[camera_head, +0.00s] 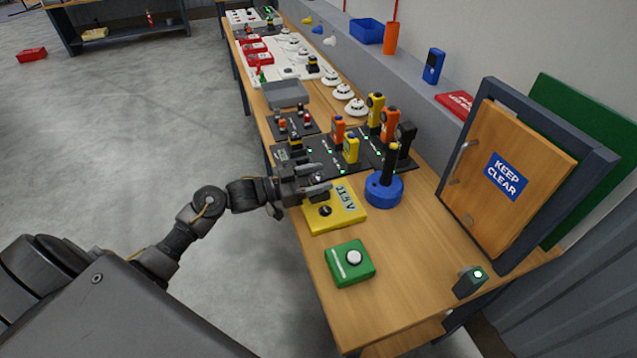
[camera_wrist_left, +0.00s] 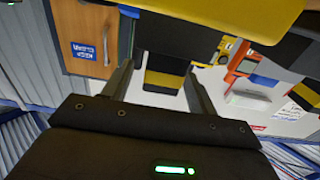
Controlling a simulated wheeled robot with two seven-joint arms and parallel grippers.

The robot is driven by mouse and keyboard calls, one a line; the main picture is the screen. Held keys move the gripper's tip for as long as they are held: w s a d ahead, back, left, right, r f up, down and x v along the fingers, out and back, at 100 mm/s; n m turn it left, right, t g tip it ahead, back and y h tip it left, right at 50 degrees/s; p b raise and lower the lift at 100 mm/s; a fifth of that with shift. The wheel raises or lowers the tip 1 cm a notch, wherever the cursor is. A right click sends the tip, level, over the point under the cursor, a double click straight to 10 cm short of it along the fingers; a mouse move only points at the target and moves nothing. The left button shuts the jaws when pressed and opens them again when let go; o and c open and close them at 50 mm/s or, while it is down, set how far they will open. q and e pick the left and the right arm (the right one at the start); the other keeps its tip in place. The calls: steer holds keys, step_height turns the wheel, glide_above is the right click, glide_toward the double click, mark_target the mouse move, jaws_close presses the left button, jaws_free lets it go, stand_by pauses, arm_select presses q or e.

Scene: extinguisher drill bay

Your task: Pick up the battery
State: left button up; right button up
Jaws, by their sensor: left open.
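A black block with a yellow band, which looks like the battery (camera_wrist_left: 166,80), shows between the finger tips in the left wrist view, partly hidden at its far end. I cannot tell its distance from the fingers. In the head view a similar black and yellow block (camera_head: 295,141) stands just behind my left gripper (camera_head: 318,180); I cannot tell if it is the same one. My left gripper is open, low over the table beside the yellow meter (camera_head: 348,212), its fingers pointing right. My right gripper is not in view.
A blue round base (camera_head: 383,190) with a black upright stands right of the gripper. Yellow and orange handheld devices (camera_head: 389,125) stand behind on a black mat. A green button box (camera_head: 350,264) is in front. A cabinet door (camera_head: 508,165) rises at right.

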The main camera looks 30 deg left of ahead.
arm_select(q)
steer(key=shift+w+d, duration=0.1)
steer(key=c, duration=1.1)
jaws_close()
steer(key=shift+r, duration=0.1)
